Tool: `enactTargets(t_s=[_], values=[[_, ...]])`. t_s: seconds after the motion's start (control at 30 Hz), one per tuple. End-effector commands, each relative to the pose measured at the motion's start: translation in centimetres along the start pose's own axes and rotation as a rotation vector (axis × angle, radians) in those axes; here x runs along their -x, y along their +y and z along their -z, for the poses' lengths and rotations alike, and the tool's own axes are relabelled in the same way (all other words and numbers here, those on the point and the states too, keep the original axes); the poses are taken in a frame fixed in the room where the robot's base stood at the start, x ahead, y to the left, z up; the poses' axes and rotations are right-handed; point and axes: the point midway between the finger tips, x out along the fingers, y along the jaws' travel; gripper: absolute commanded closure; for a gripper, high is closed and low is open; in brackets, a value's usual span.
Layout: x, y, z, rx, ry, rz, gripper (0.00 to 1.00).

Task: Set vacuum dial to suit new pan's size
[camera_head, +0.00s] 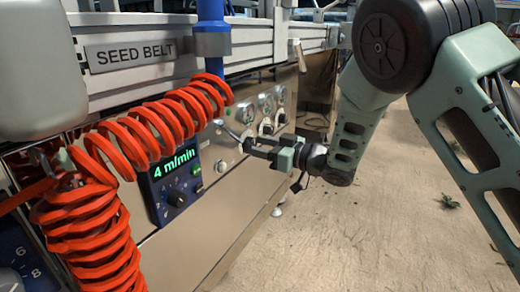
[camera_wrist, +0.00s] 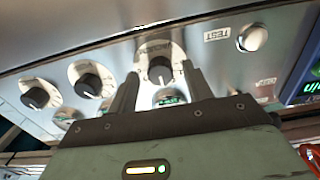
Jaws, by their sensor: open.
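The steel control panel (camera_head: 215,170) carries a row of round gauges (camera_head: 265,103) with black dials below them. In the wrist view, the panel appears upside down, with three black dials in a row. The dial (camera_wrist: 159,70) nearest the TEST button lies between the fingertips of my gripper (camera_wrist: 160,72). Its label is blurred and inverted, perhaps reading vacuum. My gripper is open, a finger on each side of this dial; contact cannot be told. In the head view, my gripper (camera_head: 244,141) is at the panel and partly hides the dials. No pan is identifiable.
The other two dials, a middle one (camera_wrist: 89,81) and an end one (camera_wrist: 36,97), are clear of my fingers. The TEST button (camera_wrist: 252,38) is beside them. A blue speed display (camera_head: 175,170) reads 4 m/min. An orange coiled hose (camera_head: 95,215) hangs at left. Floor at right is mostly open.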

Motion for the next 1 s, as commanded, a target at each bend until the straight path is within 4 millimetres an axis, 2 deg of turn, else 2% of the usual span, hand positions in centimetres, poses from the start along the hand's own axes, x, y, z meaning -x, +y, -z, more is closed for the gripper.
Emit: enactTargets(t_s=[0.17, 0.27, 0.33, 0.37, 0.67, 1.0], values=[[0.0, 0.0, 0.03, 0.0, 0.0, 0.0, 0.5], [0.01, 0.0, 0.03, 0.0, 0.0, 0.0, 0.72], [0.01, -0.01, 0.02, 0.0, 0.0, 0.0, 0.92], [0.01, -0.01, 0.02, 0.001, 0.0, 0.0, 0.95], [0.02, -0.02, 0.06, 0.03, 0.0, 0.001, 0.94], [0.06, 0.02, 0.09, 0.227, -0.001, 0.0, 0.94]])
